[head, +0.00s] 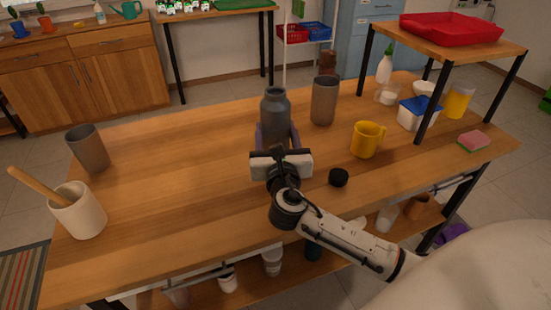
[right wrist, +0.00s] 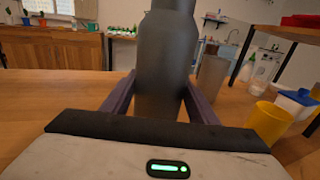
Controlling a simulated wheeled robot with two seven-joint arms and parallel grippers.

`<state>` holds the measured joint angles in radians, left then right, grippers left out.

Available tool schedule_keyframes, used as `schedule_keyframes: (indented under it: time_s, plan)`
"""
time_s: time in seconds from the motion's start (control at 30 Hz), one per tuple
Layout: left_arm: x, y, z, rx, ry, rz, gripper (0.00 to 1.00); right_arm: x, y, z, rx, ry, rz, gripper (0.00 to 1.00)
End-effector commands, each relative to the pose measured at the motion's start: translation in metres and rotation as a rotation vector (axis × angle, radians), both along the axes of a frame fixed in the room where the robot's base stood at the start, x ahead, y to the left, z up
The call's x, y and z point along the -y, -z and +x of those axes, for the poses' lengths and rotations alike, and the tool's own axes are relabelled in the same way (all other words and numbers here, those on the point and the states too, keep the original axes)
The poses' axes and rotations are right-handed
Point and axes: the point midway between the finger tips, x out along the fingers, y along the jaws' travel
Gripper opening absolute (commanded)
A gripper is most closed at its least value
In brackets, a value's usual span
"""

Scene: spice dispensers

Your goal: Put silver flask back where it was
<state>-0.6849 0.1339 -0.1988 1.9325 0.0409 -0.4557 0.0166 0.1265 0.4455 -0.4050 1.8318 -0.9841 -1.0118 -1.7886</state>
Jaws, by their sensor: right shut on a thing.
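The silver flask (head: 275,115) is a dark grey metal bottle with a narrow neck, upright over the middle of the wooden table (head: 190,180). My right gripper (head: 276,138) has its purple fingers on both sides of the flask's lower body and is shut on it. In the right wrist view the flask (right wrist: 166,60) stands upright between the fingers (right wrist: 160,100). I cannot tell whether its base touches the table. A small black cap (head: 338,177) lies on the table, right of the gripper. My left gripper is not in view.
A grey cup (head: 324,101) stands close right of the flask, with a yellow mug (head: 367,140) nearer the front. Another grey cup (head: 88,150) and a white mortar (head: 77,211) are at left. A raised shelf (head: 450,48) covers the right end. The left middle is clear.

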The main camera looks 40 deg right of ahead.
Motion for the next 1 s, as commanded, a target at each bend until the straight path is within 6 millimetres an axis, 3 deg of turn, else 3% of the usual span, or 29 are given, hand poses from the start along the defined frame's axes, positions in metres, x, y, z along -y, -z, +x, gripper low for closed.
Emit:
schedule_keyframes:
  time_s: [0.2,0.47,0.83,0.87,0.93,1.0]
  plan:
    - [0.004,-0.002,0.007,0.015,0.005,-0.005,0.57,0.0,0.022,0.0,0.004,-0.001,-0.001,0.13]
    - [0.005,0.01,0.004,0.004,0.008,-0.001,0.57,0.0,0.056,0.0,0.002,-0.002,-0.001,0.13]
    - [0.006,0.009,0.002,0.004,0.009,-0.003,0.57,0.0,0.059,0.0,0.005,-0.002,-0.001,0.13]
    - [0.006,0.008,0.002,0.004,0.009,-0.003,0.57,-0.001,0.061,0.0,0.001,-0.002,0.0,0.57]
    - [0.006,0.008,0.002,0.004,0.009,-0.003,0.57,-0.001,0.06,0.0,0.001,-0.002,0.0,0.69]
    - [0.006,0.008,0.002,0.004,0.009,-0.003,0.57,-0.001,0.06,0.0,0.001,-0.002,0.0,0.73]
